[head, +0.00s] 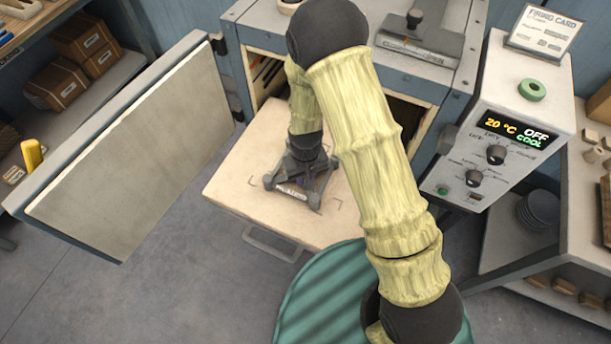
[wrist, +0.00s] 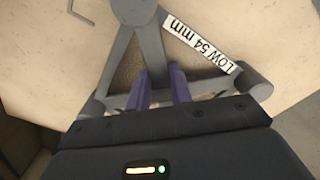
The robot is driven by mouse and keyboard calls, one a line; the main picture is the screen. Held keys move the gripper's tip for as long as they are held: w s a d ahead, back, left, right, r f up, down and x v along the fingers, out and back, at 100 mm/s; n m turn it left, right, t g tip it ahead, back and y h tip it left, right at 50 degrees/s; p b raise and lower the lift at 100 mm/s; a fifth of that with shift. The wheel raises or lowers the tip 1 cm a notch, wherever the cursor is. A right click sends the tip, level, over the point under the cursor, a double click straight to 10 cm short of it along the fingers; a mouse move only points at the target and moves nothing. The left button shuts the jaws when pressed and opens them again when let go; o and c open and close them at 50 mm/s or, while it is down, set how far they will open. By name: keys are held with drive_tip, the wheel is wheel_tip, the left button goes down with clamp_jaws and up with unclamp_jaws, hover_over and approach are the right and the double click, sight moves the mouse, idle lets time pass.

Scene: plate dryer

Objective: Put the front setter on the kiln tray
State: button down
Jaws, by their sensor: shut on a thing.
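The setter (head: 291,192) is a dark grey frame with spreading legs and a white label. In the wrist view the setter (wrist: 146,45) shows the label "LOW 54 mm". It is over the pale kiln tray (head: 235,186), near the tray's front middle and inside or close to dark corner marks. I cannot tell whether its feet touch the tray. My gripper (head: 305,176) points down at the setter. In the wrist view its purple fingers (wrist: 161,86) are shut on a bar of the setter. My gripper hides part of the setter.
The tray is pulled out of the kiln (head: 262,48), with a handle (head: 272,243) at its front. The open door (head: 135,150) stands at the left. A control box (head: 503,135) reading "20 °C OFF COOL" stands right. A round green ribbed surface (head: 315,300) lies in front.

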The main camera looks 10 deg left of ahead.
drive_tip(key=shift+f, duration=0.2)
drive_tip(key=c, duration=1.3)
unclamp_jaws()
drive_tip(key=shift+r, duration=0.1)
drive_tip(key=shift+o, duration=0.2)
wheel_tip(320, 180, up, 12)
drive_tip(key=b, duration=0.1)
drive_tip(key=shift+d+r, duration=0.1)
drive_tip(key=shift+r, duration=0.05)
drive_tip(key=s+d+r+m+t, duration=0.1)
drive_tip(key=s+d+r, duration=0.1)
drive_tip(key=d, duration=0.4)
drive_tip(key=s+d+r+m, duration=0.2)
drive_tip(key=d+r, duration=0.2)
drive_tip(key=d, duration=0.3)
drive_tip(key=s+d+r+m+t, duration=0.1)
drive_tip(key=s+d+r+m, duration=0.1)
drive_tip(key=d, duration=0.5)
drive_tip(key=shift+s+r+t, duration=0.3)
drive_tip(key=shift+s+r, duration=0.05)
drive_tip(key=shift+r, duration=0.5)
